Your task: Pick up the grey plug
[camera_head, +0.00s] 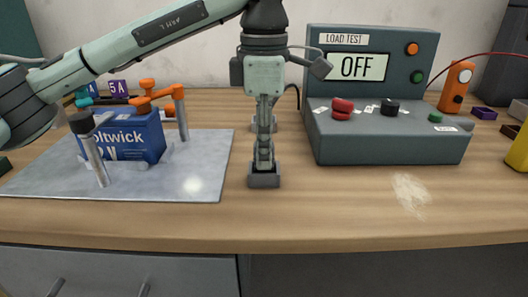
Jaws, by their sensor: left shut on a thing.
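My left gripper (264,157) points straight down at the middle of the bench, left of the load test box. It is shut on a small grey piece, taken to be the grey plug, mostly hidden by the fingers. Directly below the fingertips is a small dark grey block-shaped holder (264,181) on the wood. The fingertips overlap its top in the picture; I cannot tell whether the plug still sits in it. My right gripper is not in view.
A load test box (390,148) reading OFF stands on the right. A blue battery (133,137) and a dark-capped metal post (97,155) stand on a grey mat (190,190) at left. An orange device (456,87) is behind right.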

